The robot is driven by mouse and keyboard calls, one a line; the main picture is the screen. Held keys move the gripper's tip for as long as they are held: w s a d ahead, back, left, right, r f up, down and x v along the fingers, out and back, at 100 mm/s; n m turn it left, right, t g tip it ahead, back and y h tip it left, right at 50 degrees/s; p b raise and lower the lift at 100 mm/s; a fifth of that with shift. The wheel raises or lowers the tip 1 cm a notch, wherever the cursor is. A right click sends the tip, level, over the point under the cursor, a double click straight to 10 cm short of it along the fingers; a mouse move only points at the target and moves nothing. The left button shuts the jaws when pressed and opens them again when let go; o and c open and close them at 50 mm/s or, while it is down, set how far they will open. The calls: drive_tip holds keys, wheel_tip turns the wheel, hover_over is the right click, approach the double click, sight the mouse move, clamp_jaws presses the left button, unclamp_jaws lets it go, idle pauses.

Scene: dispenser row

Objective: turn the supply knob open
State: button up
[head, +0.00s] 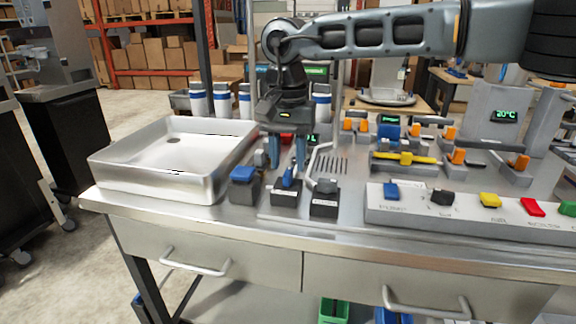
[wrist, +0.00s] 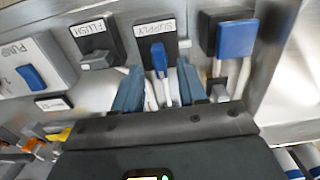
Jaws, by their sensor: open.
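The supply knob (wrist: 158,57) is a small blue lever on a dark block (wrist: 155,32) labelled SUPPLY. In the head view the blue knob (head: 288,178) stands on its dark block (head: 286,197) near the counter's front edge. My gripper (head: 287,164) points down above the knob, its two blue fingers apart and empty. In the wrist view my gripper (wrist: 158,76) is open, one finger to each side of the knob's near end. I see no clear contact; the exact height gap cannot be told.
A dark block with a grey FLUSH knob (wrist: 97,61) and one with a larger blue handle (wrist: 236,38) flank the supply block closely. A steel sink (head: 172,160) is at left. A panel of coloured switches (head: 470,212) is at right.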

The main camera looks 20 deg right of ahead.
sight(287, 172)
wheel_tip(287, 172, up, 5)
drive_tip(key=shift+r, duration=0.15)
drive_tip(key=shift+a, duration=0.1)
idle(0.3)
